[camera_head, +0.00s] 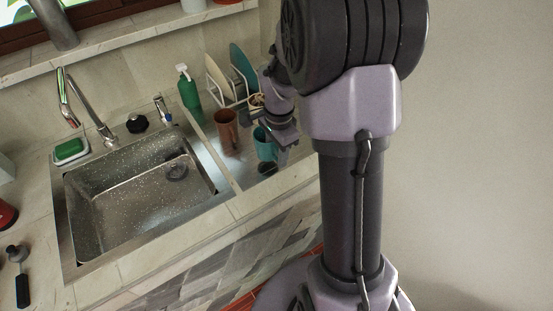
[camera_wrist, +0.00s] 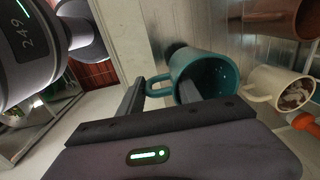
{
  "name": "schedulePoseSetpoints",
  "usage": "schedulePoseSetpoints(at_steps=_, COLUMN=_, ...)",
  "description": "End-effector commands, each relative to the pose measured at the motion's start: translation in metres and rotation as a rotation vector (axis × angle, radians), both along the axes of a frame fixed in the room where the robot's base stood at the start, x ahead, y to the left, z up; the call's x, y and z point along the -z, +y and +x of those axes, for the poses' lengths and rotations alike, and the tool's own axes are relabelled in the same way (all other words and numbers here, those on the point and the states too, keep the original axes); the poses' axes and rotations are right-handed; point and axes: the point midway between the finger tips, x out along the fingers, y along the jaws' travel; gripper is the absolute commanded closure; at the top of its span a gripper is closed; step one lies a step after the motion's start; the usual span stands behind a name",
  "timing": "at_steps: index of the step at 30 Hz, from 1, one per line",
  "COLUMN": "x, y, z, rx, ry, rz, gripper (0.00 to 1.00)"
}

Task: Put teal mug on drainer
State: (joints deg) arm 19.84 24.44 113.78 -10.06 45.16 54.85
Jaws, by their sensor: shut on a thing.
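The teal mug (camera_head: 264,147) is at the right end of the metal drainer (camera_head: 236,165), beside the sink. In the wrist view the teal mug (camera_wrist: 205,66) shows its open mouth, with its handle toward my gripper (camera_wrist: 160,95). My gripper (camera_head: 281,134) is shut on the mug at its handle side, one finger left of the handle and the other by the rim. A dark patch, perhaps a shadow, lies below the mug on the drainer. I cannot tell whether its base touches the metal. The ridged drainer also shows in the wrist view (camera_wrist: 222,20).
A brown mug (camera_head: 226,126) stands just left of the teal mug. A cream mug (camera_wrist: 279,87) with something inside is close by. A plate rack (camera_head: 217,92) and green bottle (camera_head: 188,92) stand behind. The sink (camera_head: 140,190) lies left; the counter's front edge is near.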

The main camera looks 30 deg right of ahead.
Motion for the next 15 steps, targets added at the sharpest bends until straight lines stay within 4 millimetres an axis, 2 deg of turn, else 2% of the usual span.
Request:
schedulePoseSetpoints(at_steps=2, x=0.005, y=-0.003, z=0.008, rx=0.000, ry=0.000, rz=0.000, gripper=1.00)
schedulePoseSetpoints(at_steps=6, x=0.038, y=-0.003, z=0.006, rx=0.000, ry=0.003, rz=0.001, gripper=1.00)
schedulePoseSetpoints(at_steps=15, x=0.038, y=-0.003, z=0.006, rx=0.000, ry=0.000, rz=0.000, gripper=1.00)
